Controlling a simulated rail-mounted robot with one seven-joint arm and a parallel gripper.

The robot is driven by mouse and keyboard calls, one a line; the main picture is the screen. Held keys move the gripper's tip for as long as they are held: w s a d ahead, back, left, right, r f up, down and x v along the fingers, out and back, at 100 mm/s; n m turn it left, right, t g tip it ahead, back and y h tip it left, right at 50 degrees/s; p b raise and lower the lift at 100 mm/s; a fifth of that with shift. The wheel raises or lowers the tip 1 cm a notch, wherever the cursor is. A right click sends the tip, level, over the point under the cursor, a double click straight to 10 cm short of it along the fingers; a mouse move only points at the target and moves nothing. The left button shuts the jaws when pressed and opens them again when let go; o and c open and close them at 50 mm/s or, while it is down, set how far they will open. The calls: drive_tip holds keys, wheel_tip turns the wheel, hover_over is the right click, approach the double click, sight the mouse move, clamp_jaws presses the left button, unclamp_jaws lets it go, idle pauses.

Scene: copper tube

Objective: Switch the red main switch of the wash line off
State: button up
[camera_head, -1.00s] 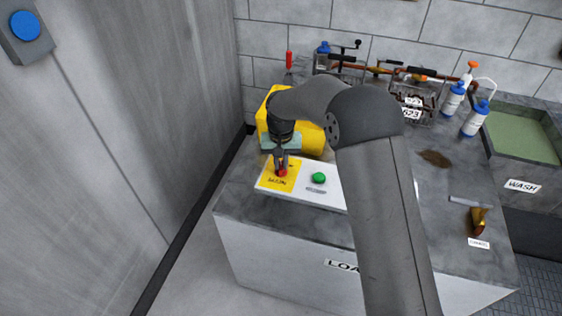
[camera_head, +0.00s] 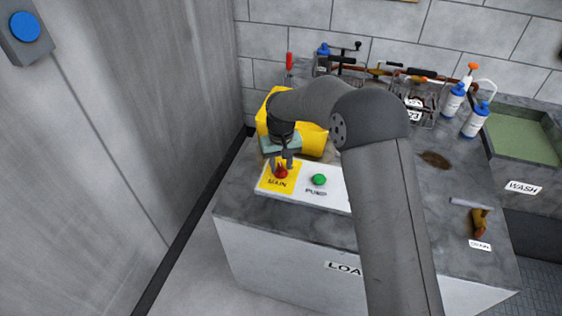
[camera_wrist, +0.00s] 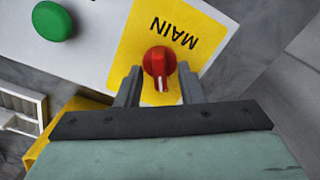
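The red main switch (camera_head: 281,172) sits on a yellow plate marked MAIN (camera_head: 277,184) at the left end of a white panel (camera_head: 330,194). In the wrist view the red knob (camera_wrist: 159,62) is round with a raised grip and a white mark pointing toward my gripper. My gripper (camera_head: 281,163) is right by the switch. In the wrist view its two fingers (camera_wrist: 159,80) are apart, one on each side of the knob, with gaps showing between them and the knob. Their depth relative to the knob is hard to tell.
A green PUMP button (camera_head: 319,180) sits right of the switch on the same panel. A yellow box (camera_head: 312,139) stands close behind my gripper. Bottles (camera_head: 474,120), a wire rack (camera_head: 418,108) and a brass fitting (camera_head: 479,221) are farther right on the counter.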

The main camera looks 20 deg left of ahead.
sight(281, 167)
wheel_tip(281, 167, up, 17)
drive_tip(key=shift+r, duration=0.2)
idle(0.3)
idle(0.4)
drive_tip(key=s+d+r+m+p, duration=0.1)
drive_tip(key=s+d+r, duration=0.1)
drive_tip(key=s+d, duration=0.5)
drive_tip(key=s+d+r+m+p, duration=0.1)
drive_tip(key=s+d+r, duration=0.15)
drive_tip(key=d, duration=0.95)
drive_tip(key=s+d+f+m+p, duration=0.1)
drive_tip(key=s+d+f+m, duration=0.1)
drive_tip(key=s+d, duration=0.4)
drive_tip(key=s+d+f+m, duration=0.1)
drive_tip(key=s+d+f, duration=0.1)
drive_tip(key=s+d, duration=0.5)
drive_tip(key=s, duration=0.6)
drive_tip(key=shift+s+d+f+m+p, duration=0.25)
drive_tip(key=shift+s+f+m+p, duration=0.05)
drive_tip(key=shift+f+m+p, duration=0.1)
drive_tip(key=shift+c, duration=0.4)
